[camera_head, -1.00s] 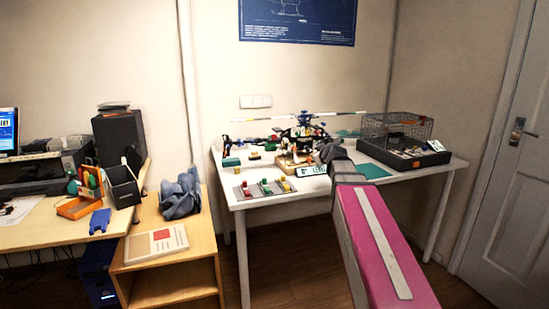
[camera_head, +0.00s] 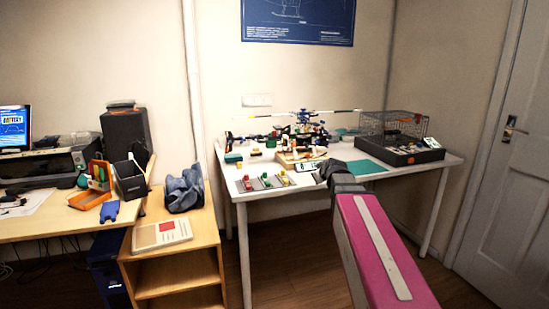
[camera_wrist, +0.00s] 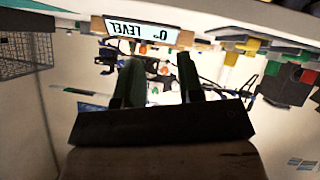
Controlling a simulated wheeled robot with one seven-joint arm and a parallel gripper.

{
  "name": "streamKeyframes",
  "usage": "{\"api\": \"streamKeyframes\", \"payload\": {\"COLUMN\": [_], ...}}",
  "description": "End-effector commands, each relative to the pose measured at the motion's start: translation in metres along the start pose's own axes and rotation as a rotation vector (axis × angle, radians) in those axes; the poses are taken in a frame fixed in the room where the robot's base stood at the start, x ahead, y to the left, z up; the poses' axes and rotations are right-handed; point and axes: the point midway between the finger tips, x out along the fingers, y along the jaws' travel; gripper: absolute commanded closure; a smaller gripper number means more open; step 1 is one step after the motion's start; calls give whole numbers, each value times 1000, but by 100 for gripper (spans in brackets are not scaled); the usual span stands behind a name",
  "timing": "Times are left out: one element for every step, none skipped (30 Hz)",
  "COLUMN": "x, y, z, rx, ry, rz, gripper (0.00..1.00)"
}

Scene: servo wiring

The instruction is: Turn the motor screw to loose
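A model helicopter (camera_head: 304,130) with a long rotor stands at the back of the white table (camera_head: 350,188); its blue and dark parts also show upside down in the wrist view (camera_wrist: 108,58). The motor screw is too small to make out in either view. My gripper (camera_wrist: 160,75) shows two dark fingers apart with nothing between them. In the head view its dark end (camera_head: 332,168) is over the table's front edge, in front of the helicopter. A level display (camera_wrist: 142,31) reading 0 shows upside down beyond the fingers; it also shows in the head view (camera_head: 309,166).
A grey plate with coloured blocks (camera_head: 264,183) lies at the table's front left. A wire cage on a black tray (camera_head: 415,157) stands at the right, beside a green mat (camera_head: 366,168). A wooden shelf (camera_head: 185,245) stands left of the table.

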Motion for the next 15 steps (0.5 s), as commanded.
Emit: {"api": "streamKeyframes", "payload": {"x": [1, 2, 3, 4, 5, 5, 6, 5, 4, 3, 1, -2, -4, -8, -13], "y": [-8, -13, -19, -24, -30, -38, -44, -52, -63, -71, -79, -90, -98, -106, -116], "z": [14, 21, 32, 40, 50, 64, 75, 89, 107, 122, 137, 157, 171, 186, 204], "rx": [17, 27, 44, 56, 72, 93, 110, 129, 157, 180, 203, 234, 256, 279, 307], "ry": [-31, -50, -79, -100, -126, -163, -194, -231, -283, -326, -369, -430, -474, -520, -582], "rz": [-17, -27, -40, -51, -63, -77, -89, -102, -117, -129, -139, -150, -156, -161, -165], "gripper": [65, 65, 65, 65, 65, 65, 65, 65, 65, 65, 65, 65, 65, 65, 65]}}
